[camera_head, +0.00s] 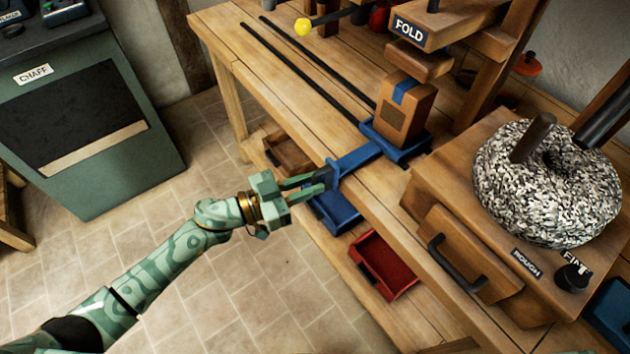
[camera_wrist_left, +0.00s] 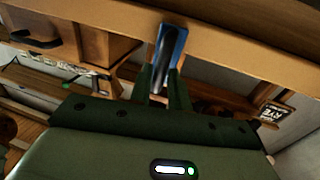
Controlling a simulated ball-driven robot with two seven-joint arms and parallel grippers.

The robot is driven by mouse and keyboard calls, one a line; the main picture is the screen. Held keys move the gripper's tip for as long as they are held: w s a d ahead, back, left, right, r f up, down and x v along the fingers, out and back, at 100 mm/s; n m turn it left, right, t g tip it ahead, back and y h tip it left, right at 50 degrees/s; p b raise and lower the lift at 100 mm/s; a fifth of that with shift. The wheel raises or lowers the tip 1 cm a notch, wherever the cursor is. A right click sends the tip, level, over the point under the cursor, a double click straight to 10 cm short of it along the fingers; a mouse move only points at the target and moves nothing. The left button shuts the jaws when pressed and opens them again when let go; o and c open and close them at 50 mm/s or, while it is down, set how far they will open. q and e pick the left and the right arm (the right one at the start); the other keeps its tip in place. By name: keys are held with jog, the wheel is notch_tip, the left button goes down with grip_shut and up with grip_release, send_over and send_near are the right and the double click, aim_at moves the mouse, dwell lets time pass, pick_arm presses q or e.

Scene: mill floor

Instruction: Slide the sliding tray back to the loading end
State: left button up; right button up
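The sliding tray (camera_head: 421,150) is blue and sits on the bench at the near right end of two dark rails, under the FOLD press. A brown block with a blue band stands on it. A blue arm runs from the tray toward the bench's front edge and ends in a dark-faced handle (camera_head: 326,174). My left gripper (camera_head: 322,180) has its fingers on both sides of this handle, shut on it. In the left wrist view the handle (camera_wrist_left: 169,55) fills the space between the fingers. My right gripper is in neither view.
The dark rails (camera_head: 300,66) run clear toward the far left. A blue bin (camera_head: 345,222) and a red bin (camera_head: 362,270) sit below the bench edge. A speckled millstone (camera_head: 590,195) stands on a wooden box at right. A green CHAFF cabinet (camera_head: 150,165) stands left.

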pick_arm(q)
jog(key=shift+x, duration=0.9)
grip_shut()
